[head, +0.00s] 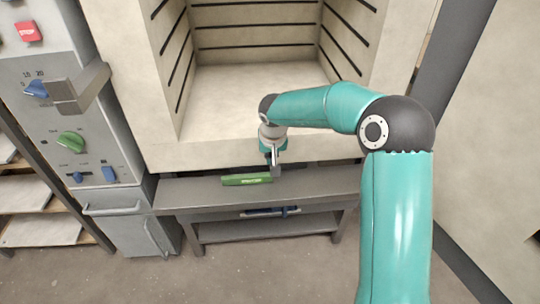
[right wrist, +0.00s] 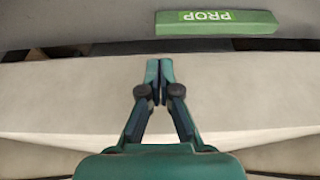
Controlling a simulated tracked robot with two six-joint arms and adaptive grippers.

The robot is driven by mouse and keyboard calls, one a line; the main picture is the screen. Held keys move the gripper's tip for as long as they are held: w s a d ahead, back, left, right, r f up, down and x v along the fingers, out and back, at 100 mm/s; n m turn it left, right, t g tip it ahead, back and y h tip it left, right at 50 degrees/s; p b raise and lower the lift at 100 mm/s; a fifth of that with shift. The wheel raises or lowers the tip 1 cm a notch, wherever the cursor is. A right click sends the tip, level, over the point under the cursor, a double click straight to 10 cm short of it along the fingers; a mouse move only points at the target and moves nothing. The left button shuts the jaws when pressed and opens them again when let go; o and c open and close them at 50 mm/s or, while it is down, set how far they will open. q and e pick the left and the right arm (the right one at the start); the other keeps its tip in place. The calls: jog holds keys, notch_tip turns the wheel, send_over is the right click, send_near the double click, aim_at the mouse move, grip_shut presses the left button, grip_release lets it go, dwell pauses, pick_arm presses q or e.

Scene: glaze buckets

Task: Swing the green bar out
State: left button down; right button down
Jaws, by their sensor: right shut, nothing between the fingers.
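The green bar (head: 246,179) lies flat along the grey ledge below the kiln's front lip, with a lighter label on it. In the right wrist view the bar (right wrist: 250,29) is at the top, and its label reads PROP upside down. My right gripper (head: 275,171) points down in front of the kiln lip, close to the bar's right end. In the right wrist view its fingertips (right wrist: 159,70) are shut together with nothing between them, apart from the bar. My left gripper is not in view.
The open kiln chamber (head: 255,85) is empty, with dark grooves in its walls. A control panel (head: 75,130) with knobs and a protruding grey bracket (head: 82,90) stands at left. Below the grey ledge (head: 185,192) is a lower shelf (head: 265,228). The floor in front looks clear.

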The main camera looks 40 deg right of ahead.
jog(key=x, duration=0.6)
jog(key=shift+w+f+b, duration=0.1)
jog(key=shift+f+b, duration=0.1)
jog(key=shift+b, duration=0.15)
jog(key=shift+d, duration=0.1)
